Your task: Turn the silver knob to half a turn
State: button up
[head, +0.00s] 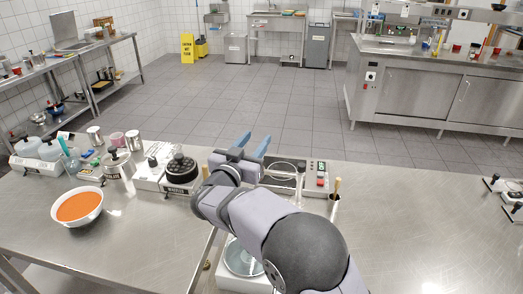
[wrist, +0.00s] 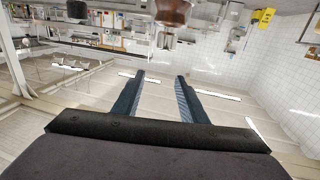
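My gripper (head: 253,142) is raised over the steel counter, with its two blue fingers apart and nothing between them. In the wrist view its fingers (wrist: 161,77) are also spread and empty, pointing out over the room. I cannot pick out the silver knob for certain in either view. A white unit (head: 145,180) with small dark and metallic fittings stands on the counter left of my gripper, beside a round black piece (head: 182,168). A grey control box (head: 316,178) with a red button stands just right of my gripper. My arm hides part of the counter between them.
The steel counter (head: 420,240) is mostly bare on the right. A white bowl of orange soup (head: 78,207) and a lidded pot (head: 118,165) stand on the left. A clear lid or dish (head: 240,262) lies near my arm. More fittings (head: 500,186) sit at the far right.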

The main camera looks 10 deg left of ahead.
notch_tip(320, 180, down, 6)
jog(key=shift+f+p, duration=0.25)
jog(key=shift+p, duration=0.3)
jog(key=shift+w+d+r+p, duration=0.15)
jog(key=shift+w+p, duration=0.1)
jog(key=shift+w, duration=0.55)
jog(key=shift+w+d+f+p, duration=0.1)
jog(key=shift+w+d+p, duration=0.1)
jog(key=shift+w, duration=0.65)
jog(key=shift+w+d+r+p, duration=0.15)
jog(key=shift+w+p, duration=0.1)
jog(key=shift+w, duration=0.55)
grip_shut()
